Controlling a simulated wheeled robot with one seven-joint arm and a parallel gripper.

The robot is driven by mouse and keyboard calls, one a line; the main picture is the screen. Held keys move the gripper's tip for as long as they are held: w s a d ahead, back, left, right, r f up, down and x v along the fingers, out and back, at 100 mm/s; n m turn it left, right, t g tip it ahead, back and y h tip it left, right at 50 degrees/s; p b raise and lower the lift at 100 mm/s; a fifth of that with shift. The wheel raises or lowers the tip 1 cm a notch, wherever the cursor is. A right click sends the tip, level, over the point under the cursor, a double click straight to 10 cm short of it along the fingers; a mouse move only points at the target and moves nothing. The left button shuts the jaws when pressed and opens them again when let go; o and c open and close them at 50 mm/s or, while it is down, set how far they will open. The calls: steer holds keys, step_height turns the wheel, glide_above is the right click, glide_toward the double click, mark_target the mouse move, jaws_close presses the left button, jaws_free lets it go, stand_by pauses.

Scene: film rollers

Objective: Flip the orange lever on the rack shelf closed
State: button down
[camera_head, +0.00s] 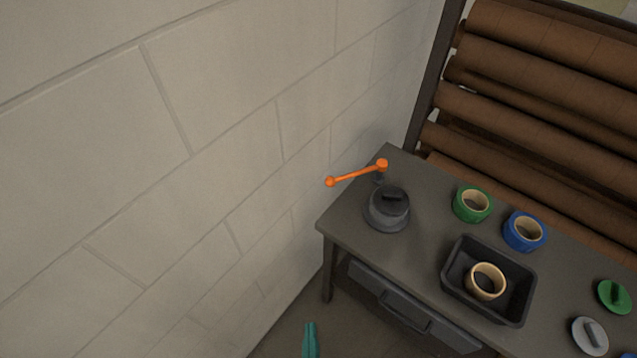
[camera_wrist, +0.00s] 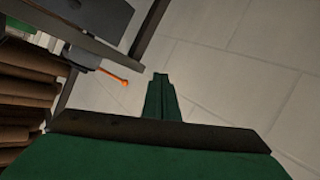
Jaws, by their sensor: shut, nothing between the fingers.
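The orange lever (camera_head: 356,173) stands at the far left corner of the dark table, on a short grey post. Its arm points left from the pivot, out past the table's edge toward the wall. In the wrist view the lever (camera_wrist: 112,76) shows left of my fingers, pointing toward them, with a gap between. My gripper (camera_head: 310,338) is a teal tip at the bottom of the head view, low and in front of the table, apart from the lever. In the wrist view my gripper (camera_wrist: 160,92) has its two fingers together, with nothing between them.
The table (camera_head: 345,218) holds a grey lidded pot (camera_head: 388,212), a green tape roll (camera_head: 472,204), a blue tape roll (camera_head: 525,231) and a black bin (camera_head: 457,293) with a tan roll (camera_head: 486,281). A block wall (camera_head: 200,150) stands left. Brown rollers (camera_head: 540,90) are behind.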

steer(key=w+a+f+n+h, duration=0.1)
steer(key=w+f+n, duration=0.15)
steer(key=w, duration=0.55)
steer(key=w+f+n+h, duration=0.1)
steer(key=w+n+h, duration=0.15)
steer(key=w, duration=0.55)
steer(key=w+a+r+n+t+h, duration=0.1)
steer(key=w+r+h, duration=0.4)
steer(key=w+r, duration=0.6)
steer(key=w+a+t, duration=0.1)
steer(key=w+t, duration=0.1)
steer(key=w, duration=0.1)
steer(key=shift+w+a+r+n, duration=0.2)
steer(key=shift+w+n, duration=0.1)
steer(key=shift+d, duration=0.1)
steer(key=x, duration=0.9)
steer(key=shift+w, duration=0.4)
steer(key=shift+y, duration=0.25)
